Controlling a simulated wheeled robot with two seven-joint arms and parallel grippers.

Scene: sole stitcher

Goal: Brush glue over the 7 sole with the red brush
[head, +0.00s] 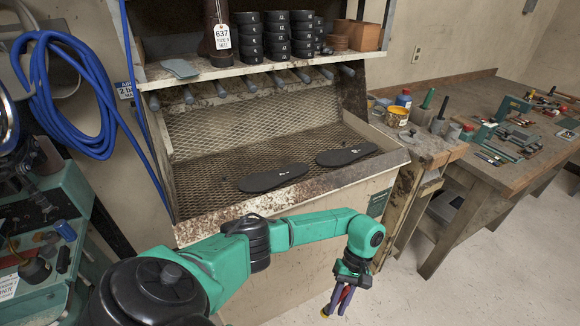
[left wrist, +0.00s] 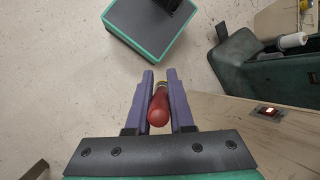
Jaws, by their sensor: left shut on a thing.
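Two black soles lie flat and apart on the mesh tray of the workbench in the head view. The nearer sole (head: 273,178) is at left and the other sole (head: 347,155) is at right. Each bears a small white mark too small to read, so I cannot tell which is the 7. My left gripper (head: 343,297) is low in front of the bench, below and away from the soles. In the left wrist view its fingers (left wrist: 160,90) are shut on the red brush (left wrist: 158,108), whose rounded red end faces the camera. My right gripper is not in view.
A yellow-rimmed pot (head: 397,117) and green-handled tools stand on a side stand right of the mesh tray (head: 235,140). A shelf (head: 265,66) with stacked black rings hangs over the tray. A wooden table (head: 480,120) with tools stands at right. The floor (head: 480,285) at lower right is clear.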

